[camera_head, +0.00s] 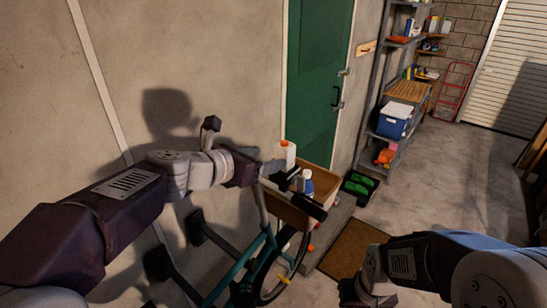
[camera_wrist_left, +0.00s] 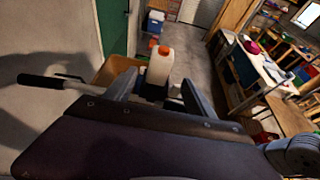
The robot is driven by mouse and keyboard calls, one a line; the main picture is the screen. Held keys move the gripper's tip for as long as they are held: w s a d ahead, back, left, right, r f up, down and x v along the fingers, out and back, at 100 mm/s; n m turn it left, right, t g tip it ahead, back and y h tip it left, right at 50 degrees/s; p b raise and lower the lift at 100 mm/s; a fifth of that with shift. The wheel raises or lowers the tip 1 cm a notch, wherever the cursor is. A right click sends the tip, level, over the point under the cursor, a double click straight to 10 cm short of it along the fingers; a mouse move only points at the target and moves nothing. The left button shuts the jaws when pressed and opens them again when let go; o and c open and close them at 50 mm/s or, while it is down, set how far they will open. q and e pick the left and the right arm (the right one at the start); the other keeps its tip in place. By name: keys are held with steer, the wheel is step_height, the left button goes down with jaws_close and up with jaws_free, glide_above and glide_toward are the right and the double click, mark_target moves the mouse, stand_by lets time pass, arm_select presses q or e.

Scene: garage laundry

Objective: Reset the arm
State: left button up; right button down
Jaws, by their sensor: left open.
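My left arm reaches in from the left, and my left gripper (camera_head: 274,172) is above the front of a teal bicycle (camera_head: 238,270), by its basket. In the left wrist view the left gripper's fingers (camera_wrist_left: 158,82) are apart. A white jug with an orange cap (camera_wrist_left: 160,66) shows beyond and between them; I see no grip on it. The jug (camera_head: 287,153) stands in the brown basket (camera_head: 318,190) with a blue-and-white bottle (camera_head: 307,184). My right arm is at the lower right; its gripper (camera_head: 358,292) is dark and cut by the frame edge.
The bicycle's handlebar (camera_head: 312,208) lies close to my left gripper. A concrete wall and green door (camera_head: 315,80) are behind. A shelf with a blue-and-white cooler (camera_head: 394,120) stands further back. A brown mat (camera_head: 350,251) lies on the floor; the floor (camera_head: 450,180) at right is clear.

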arm_select(q)
steer(key=shift+w+f, duration=0.1)
steer(key=shift+w, duration=0.05)
stand_by(0.3)
steer(key=s+a+f+m+g+y+b, duration=0.1)
steer(key=s+f+m+g+b, duration=0.2)
steer(key=f, duration=0.7)
steer(key=s+a+f+m+g+y+b, duration=0.15)
steer(key=f+b, duration=0.25)
steer(key=f, duration=0.5)
steer(key=s+a+f+m+g+y+b, duration=0.1)
steer(key=s+f+m+b, duration=0.2)
steer(key=f, duration=0.7)
steer(key=s+a+f+m+g+y+b, duration=0.1)
steer(key=s+a+f+m, duration=0.3)
steer(key=m, duration=0.6)
steer(key=s+a+f+m+g+y+b, duration=0.1)
steer(key=s+a+f+m+g+y, duration=0.2)
steer(key=s+a+f+m, duration=0.2)
steer(key=s+f+m, duration=0.3)
steer(key=m, duration=0.3)
steer(key=shift+s+a+f, duration=0.15)
steer(key=shift+f, duration=0.2)
